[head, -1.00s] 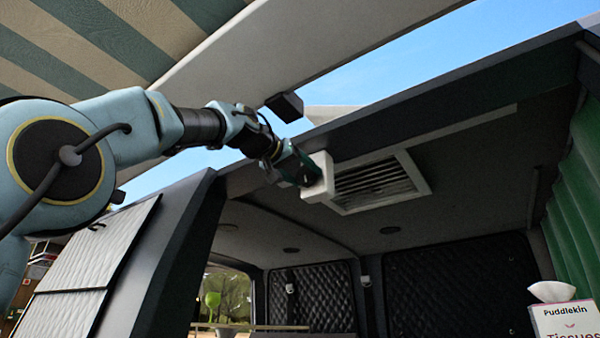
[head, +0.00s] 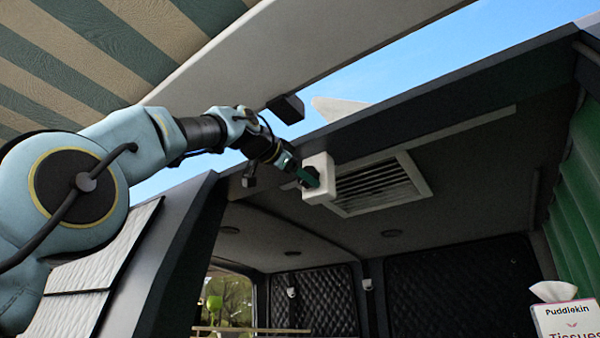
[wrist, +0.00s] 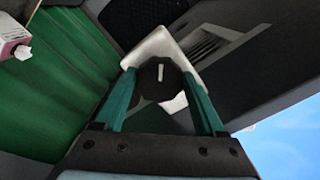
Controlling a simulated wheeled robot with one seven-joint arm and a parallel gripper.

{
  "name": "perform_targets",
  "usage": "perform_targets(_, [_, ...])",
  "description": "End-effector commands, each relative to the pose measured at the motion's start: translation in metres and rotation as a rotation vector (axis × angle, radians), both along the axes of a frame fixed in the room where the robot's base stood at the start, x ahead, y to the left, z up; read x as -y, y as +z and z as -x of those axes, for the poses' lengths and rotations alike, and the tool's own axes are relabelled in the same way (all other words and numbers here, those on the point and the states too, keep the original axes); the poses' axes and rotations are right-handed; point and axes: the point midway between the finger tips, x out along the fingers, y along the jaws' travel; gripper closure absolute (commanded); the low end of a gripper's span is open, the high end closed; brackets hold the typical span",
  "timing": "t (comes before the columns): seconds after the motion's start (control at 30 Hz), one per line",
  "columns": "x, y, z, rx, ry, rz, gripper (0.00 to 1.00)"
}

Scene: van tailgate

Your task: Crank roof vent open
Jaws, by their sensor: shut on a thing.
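The roof vent (head: 382,184) is a white-framed grille with dark slats in the van's ceiling; it also shows in the wrist view (wrist: 205,47). A white housing (head: 318,164) sits at its left end. A dark round knob (wrist: 160,78) with a pale line on its face is on that housing. My gripper (head: 308,178) is at the housing's face. In the wrist view its two green fingers (wrist: 158,90) are on either side of the knob, shut on it. The pale line is near upright in that view. The finger contact is partly hidden in the head view.
A dark roof edge beam (head: 420,108) runs above the vent, with the raised white tailgate (head: 300,50) over it. A green curtain (head: 575,200) and a tissue box (head: 568,318) are at the right. The space below the vent is clear.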

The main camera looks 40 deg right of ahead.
Motion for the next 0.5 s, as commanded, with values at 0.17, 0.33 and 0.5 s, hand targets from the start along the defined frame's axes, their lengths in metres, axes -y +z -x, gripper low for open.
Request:
perform_targets(0.17, [-0.0023,0.0036,-0.0010,0.165,0.004,-0.037,0.83])
perform_targets(0.33, [-0.0026,0.0044,-0.0016,0.313,0.006,-0.075,0.83])
perform_targets(0.5, [-0.0025,0.0050,-0.0019,0.441,0.006,-0.111,0.83])
